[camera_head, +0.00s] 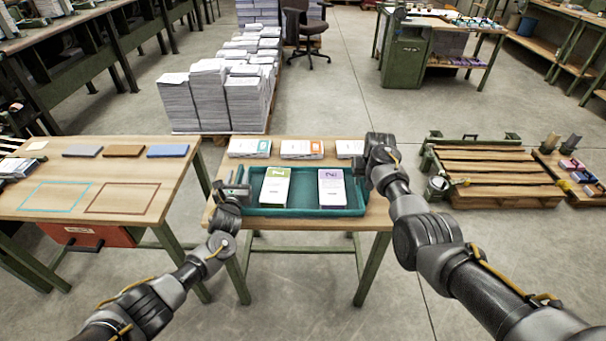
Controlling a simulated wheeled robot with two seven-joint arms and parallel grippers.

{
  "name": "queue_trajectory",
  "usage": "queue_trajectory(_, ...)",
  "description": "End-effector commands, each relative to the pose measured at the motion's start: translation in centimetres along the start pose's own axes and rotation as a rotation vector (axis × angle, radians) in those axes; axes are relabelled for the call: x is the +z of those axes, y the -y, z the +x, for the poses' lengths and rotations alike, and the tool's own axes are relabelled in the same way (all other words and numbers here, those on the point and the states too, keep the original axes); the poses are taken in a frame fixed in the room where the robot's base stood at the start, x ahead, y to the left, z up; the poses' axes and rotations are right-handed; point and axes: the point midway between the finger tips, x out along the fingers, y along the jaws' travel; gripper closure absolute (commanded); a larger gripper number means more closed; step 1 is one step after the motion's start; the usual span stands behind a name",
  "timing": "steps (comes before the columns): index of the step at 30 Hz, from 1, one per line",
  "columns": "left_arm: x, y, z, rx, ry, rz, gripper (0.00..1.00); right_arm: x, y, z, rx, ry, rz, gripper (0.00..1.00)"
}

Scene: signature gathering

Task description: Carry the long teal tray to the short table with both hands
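The long teal tray (305,211) lies level on the middle wooden table (284,226). It holds a green-and-white stack (274,187) and a purple-and-white stack (331,188), standing apart. My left gripper (238,185) is at the tray's left end, touching or very close to its wall. My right gripper (372,165) is at the right end and covers part of that wall. The fingertips of both are too small or hidden to show whether they grip the tray. Another wooden table (118,146) to the left bears a teal outline (51,211) and a red-brown outline (124,213).
Three paper stacks (302,149) line the middle table's back edge. Grey, brown and blue slabs (168,151) lie at the back of the left table. Tall paper piles (209,93) stand behind. A slatted pallet (495,170) is at the right. A narrow gap separates the two tables.

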Motion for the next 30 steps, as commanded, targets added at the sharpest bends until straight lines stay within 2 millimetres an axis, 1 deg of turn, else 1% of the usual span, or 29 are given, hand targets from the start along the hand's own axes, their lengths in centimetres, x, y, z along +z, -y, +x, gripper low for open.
queue_trajectory(5,0.0,0.0,-0.1,0.000,0.000,0.000,0.64,0.0,0.0,0.0,0.000,0.000,0.000,0.64)
queue_trajectory(8,-0.1,-0.1,-0.7,0.000,-0.001,0.001,0.64,0.0,0.0,0.0,0.000,0.000,0.000,0.64)
queue_trajectory(10,-0.1,0.0,-1.4,-0.001,0.000,0.000,0.64,0.0,0.0,0.0,0.000,0.000,0.000,0.64)
queue_trajectory(14,-0.2,0.0,-3.7,-0.002,-0.001,0.000,0.64,0.0,0.0,0.0,0.000,0.000,0.000,0.64)
queue_trajectory(21,-0.1,0.0,-8.6,-0.001,-0.002,-0.001,0.64,0.0,0.0,0.0,0.000,0.000,0.000,0.64)
queue_trajectory(24,-0.1,0.0,-10.2,-0.002,-0.001,-0.002,0.64,0.0,0.0,0.0,0.000,0.000,0.000,0.64)
queue_trajectory(27,-0.1,0.0,-11.3,-0.001,-0.001,0.000,0.64,0.0,0.0,0.0,0.000,0.000,0.000,0.64)
queue_trajectory(30,0.0,0.0,-11.8,0.000,0.000,-0.001,0.64,0.0,0.0,0.0,0.000,0.000,0.000,0.64)
